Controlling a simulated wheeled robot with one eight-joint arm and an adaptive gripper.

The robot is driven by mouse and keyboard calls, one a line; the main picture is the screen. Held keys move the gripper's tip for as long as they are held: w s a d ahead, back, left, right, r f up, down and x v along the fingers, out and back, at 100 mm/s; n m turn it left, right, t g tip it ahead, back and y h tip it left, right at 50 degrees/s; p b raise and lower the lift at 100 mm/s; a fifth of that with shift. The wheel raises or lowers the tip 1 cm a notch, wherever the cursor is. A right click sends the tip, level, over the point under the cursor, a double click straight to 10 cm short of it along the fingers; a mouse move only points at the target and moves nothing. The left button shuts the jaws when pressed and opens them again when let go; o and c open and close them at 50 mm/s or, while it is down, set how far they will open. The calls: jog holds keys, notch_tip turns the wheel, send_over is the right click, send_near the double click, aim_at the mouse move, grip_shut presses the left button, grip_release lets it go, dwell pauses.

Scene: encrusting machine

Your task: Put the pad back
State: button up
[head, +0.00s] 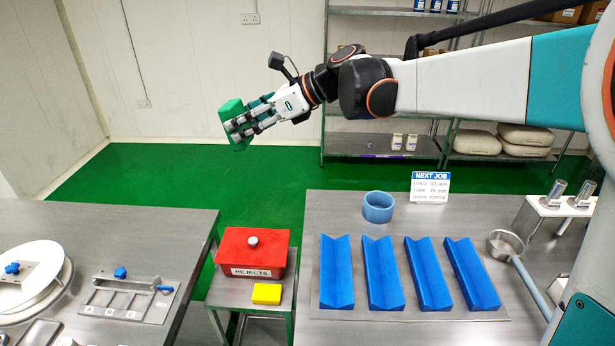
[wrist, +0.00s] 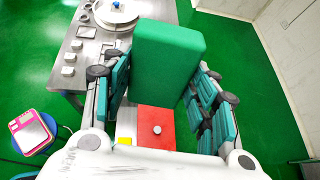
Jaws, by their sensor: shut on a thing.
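A green block-shaped pad (head: 232,108) is held at the end of my gripper (head: 243,122), high above the floor and left of the shelving. In the wrist view the pad (wrist: 168,55) stands between the teal-lined fingers of my gripper (wrist: 165,90), which are closed on its sides. Its broad face fills the middle of that view and hides part of what lies beyond. A yellow block (head: 267,294) lies on the small stand in front of the red rejects box (head: 250,255); the box lid's knob shows in the wrist view.
The left table (head: 150,235) carries a round white plate (head: 30,275) and a tray with slots marked A, B, C (head: 128,298). The right table (head: 330,215) holds several blue V-shaped troughs (head: 337,275), a blue ring (head: 378,207) and a NEXT JOB sign (head: 430,188). A scale-like device (wrist: 32,130) sits on a blue stool.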

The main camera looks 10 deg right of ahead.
jog(key=w+d+f+n+g+h, duration=0.1)
jog(key=w+d+f+n+h, duration=0.55)
jog(key=d+f+n, duration=0.45)
jog(key=w+d+f+n+h, duration=0.6)
jog(key=w+d+f+n, duration=0.25)
jog(key=d, duration=0.35)
jog(key=f+b, duration=0.2)
jog(key=f, duration=0.4)
jog(key=f+b, duration=0.2)
jog(key=f, duration=0.4)
jog(key=f+b, duration=0.2)
jog(key=f, duration=0.5)
jog(key=shift+s+d, duration=0.1)
jog(key=shift+s, duration=0.2)
jog(key=o, duration=1)
jog(key=shift+c, duration=0.2)
jog(key=shift+r, duration=0.15)
